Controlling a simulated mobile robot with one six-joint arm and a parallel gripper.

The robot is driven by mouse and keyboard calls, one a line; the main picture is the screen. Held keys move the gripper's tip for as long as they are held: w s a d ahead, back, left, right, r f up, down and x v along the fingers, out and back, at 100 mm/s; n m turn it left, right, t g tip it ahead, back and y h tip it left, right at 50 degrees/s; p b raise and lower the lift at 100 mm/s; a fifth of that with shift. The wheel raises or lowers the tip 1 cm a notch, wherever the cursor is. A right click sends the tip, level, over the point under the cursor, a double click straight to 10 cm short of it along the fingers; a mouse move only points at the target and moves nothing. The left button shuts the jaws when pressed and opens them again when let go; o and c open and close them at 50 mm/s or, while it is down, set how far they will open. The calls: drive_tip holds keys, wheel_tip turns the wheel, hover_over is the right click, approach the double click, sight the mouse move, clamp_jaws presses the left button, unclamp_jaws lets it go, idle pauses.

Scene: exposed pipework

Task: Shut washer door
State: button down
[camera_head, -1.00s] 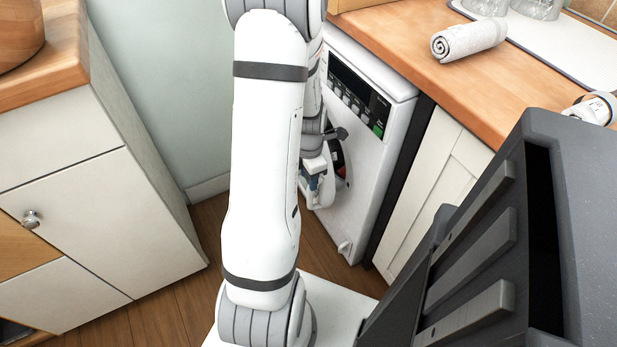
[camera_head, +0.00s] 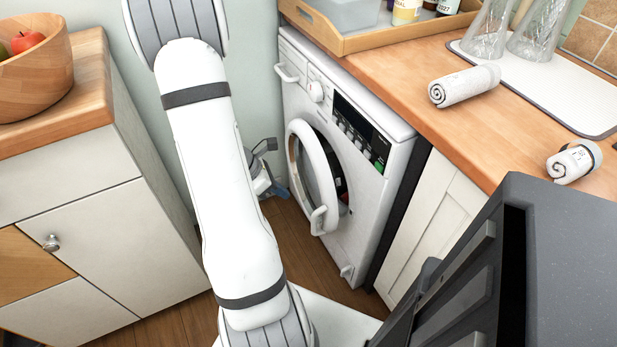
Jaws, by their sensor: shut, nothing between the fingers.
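The white washer (camera_head: 365,205) stands under the counter at the centre right. Its round door (camera_head: 302,140), with a white ring and dark glass, stands ajar. A dark gap shows along its right side, and the washer's opening is partly visible behind it. The door's white handle (camera_head: 319,221) is at its lower edge. My gripper (camera_head: 279,190) is to the left of the door, apart from it in the picture, and is shut and empty. My arm hides part of the gripper.
White cabinets (camera_head: 95,250) with a fruit bowl (camera_head: 35,70) on top stand at the left. The wooden counter (camera_head: 440,115) holds rolled towels (camera_head: 464,85), glasses and a tray. Wooden floor (camera_head: 310,258) is free between the cabinets and washer.

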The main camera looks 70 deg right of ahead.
drive_tip(key=w+r+h, duration=0.3)
drive_tip(key=b, duration=0.3)
approach(318, 186)
drive_tip(key=shift+x, duration=2.85)
drive_tip(key=shift+s+d, duration=0.1)
drive_tip(key=shift+s, duration=0.05)
